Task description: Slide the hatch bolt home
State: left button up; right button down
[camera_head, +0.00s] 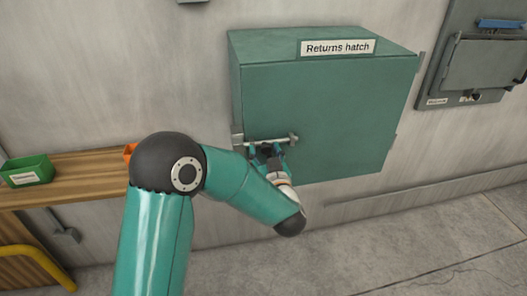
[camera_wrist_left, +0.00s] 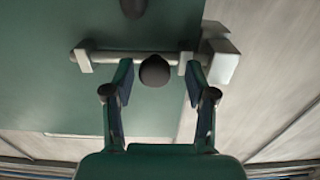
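The teal returns hatch (camera_head: 315,115) is shut on the wall. Its pale bolt rod (camera_head: 270,140) runs level near the lower left edge of the door. In the left wrist view, the rod (camera_wrist_left: 132,57) passes through two guides, and its dark round knob (camera_wrist_left: 155,71) shows between my fingers. The pale keeper (camera_wrist_left: 222,66) is at the right there, beside the door edge. I cannot tell whether the rod's end is inside it. My left gripper (camera_head: 267,150), also in the left wrist view (camera_wrist_left: 159,82), is open, with a finger apart on each side of the knob. My right gripper is not in view.
A wooden shelf (camera_head: 85,165) with a green bin (camera_head: 27,171) is at the left, partly behind my arm. A grey wall panel (camera_head: 482,65) is at the upper right. A second dark knob (camera_wrist_left: 133,7) shows on the door above the bolt. The floor at the lower right is clear.

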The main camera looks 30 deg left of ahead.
pick_arm(q)
jog(key=shift+s+d, duration=0.2)
jog(key=shift+d, duration=0.05)
jog(key=v, duration=1.1)
jog(key=shift+s+d, duration=0.1)
